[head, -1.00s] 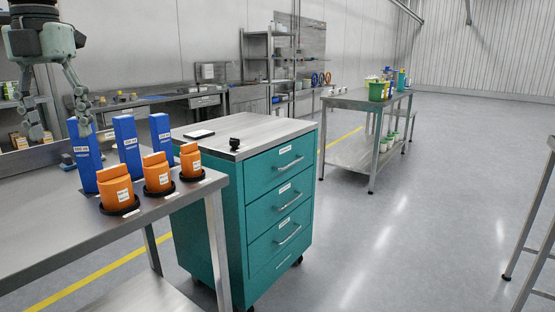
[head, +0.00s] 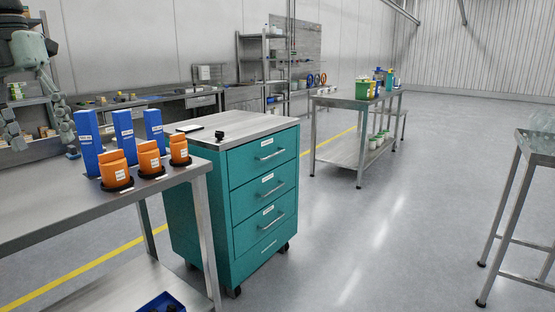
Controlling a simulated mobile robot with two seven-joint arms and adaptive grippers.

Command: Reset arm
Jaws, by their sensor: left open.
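My left gripper (head: 38,118) shows at the upper left of the head view, above the steel table. Its fingers hang down, open and empty, to the left of the blue boxes and apart from them. Its upper part is cut off by the picture edge. My right gripper is not in view. Three upright blue boxes (head: 124,139) stand in a row on the steel table (head: 50,205). In front of them are three orange containers (head: 149,160), each on a black round base.
A teal drawer cabinet (head: 262,190) with a steel top stands right of the table. A blue bin (head: 162,303) shows on the lower shelf. Another steel table (head: 340,103) with containers stands farther back. A steel frame stand (head: 498,225) is at the right. The floor between is clear.

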